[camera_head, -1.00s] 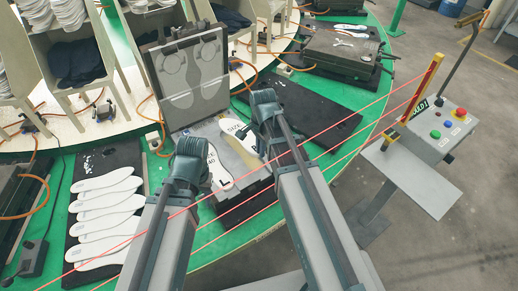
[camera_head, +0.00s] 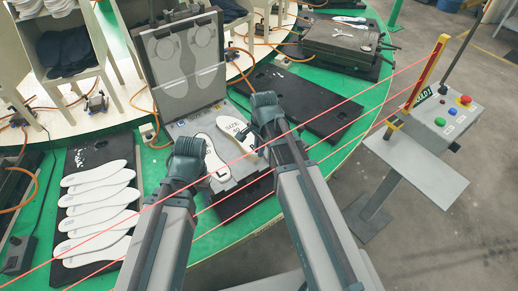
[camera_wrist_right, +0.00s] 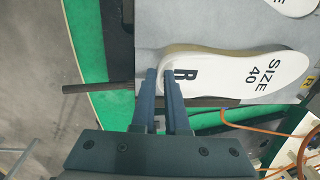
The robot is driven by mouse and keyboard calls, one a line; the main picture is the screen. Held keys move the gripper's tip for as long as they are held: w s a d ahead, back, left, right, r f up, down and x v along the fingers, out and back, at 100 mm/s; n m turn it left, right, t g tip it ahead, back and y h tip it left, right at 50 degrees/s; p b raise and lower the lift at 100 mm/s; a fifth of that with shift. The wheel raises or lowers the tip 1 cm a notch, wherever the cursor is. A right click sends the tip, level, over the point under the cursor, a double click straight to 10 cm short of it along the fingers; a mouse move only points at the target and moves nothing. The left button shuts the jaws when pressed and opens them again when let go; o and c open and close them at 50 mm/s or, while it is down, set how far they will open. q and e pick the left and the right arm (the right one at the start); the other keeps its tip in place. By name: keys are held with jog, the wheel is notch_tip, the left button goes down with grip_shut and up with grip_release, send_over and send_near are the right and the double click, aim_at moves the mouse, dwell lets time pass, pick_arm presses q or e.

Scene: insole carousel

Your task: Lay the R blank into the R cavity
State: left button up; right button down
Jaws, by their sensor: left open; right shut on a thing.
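The white R blank (camera_head: 232,124), marked "R" and "SIZE 40" in the right wrist view (camera_wrist_right: 225,75), lies over the right-hand cavity of the open mould (camera_head: 183,127). A tan band of the R cavity (camera_wrist_right: 190,50) shows along the blank's heel and upper edge; I cannot tell if the blank is fully seated. My right gripper (camera_wrist_right: 168,82) is shut on the blank's heel end, beside the "R"; it also shows in the head view (camera_head: 265,128). A white L blank (camera_head: 215,158) lies in the left half. My left gripper (camera_head: 188,150) is open beside it, its fingertips mostly hidden.
The mould's raised lid (camera_head: 185,65) stands behind the cavities. Several white blanks lie on a black board (camera_head: 75,160) at left. A closed mould (camera_head: 345,45) sits at the back right. An empty dark plate (camera_head: 300,100) lies right of the mould. A control box (camera_head: 440,115) stands further right.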

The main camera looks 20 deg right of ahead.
jog(key=shift+f+b, duration=1.75)
jog(key=shift+f, duration=0.3)
jog(key=c, duration=0.8)
grip_release()
jog(key=shift+c, duration=0.2)
notch_tip(320, 180, up, 14)
jog(key=s+p, duration=0.1)
jog(key=p, duration=1.2)
jog(key=shift+s+d+p, duration=0.15)
jog(key=shift+d+p, duration=0.05)
jog(key=shift+p, duration=0.2)
jog(key=shift+f, duration=0.15)
